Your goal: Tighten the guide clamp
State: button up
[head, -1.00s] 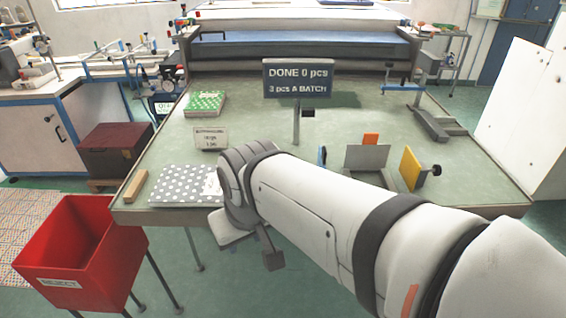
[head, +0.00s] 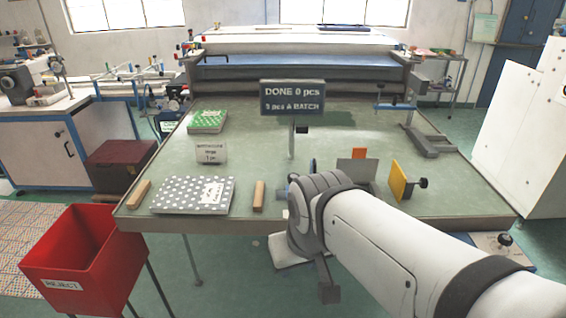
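A yellow plate (head: 402,181) stands upright at the right front of the green table, with a black knob (head: 421,183) on its right side. It looks like the guide with its clamp knob; I cannot tell how tight it is. A grey upright plate (head: 356,170) with an orange piece (head: 359,153) behind it stands left of the yellow plate. My gripper (head: 328,292) hangs below the wrist, in front of the table's front edge and left of the knob, clear of it. Its fingers are mostly hidden and nothing shows held.
A red reject bin (head: 75,255) stands at left. The table's middle is fairly clear.

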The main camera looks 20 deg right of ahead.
aim_at(291, 176)
jog(key=i, duration=1)
jog(key=z, duration=0.05)
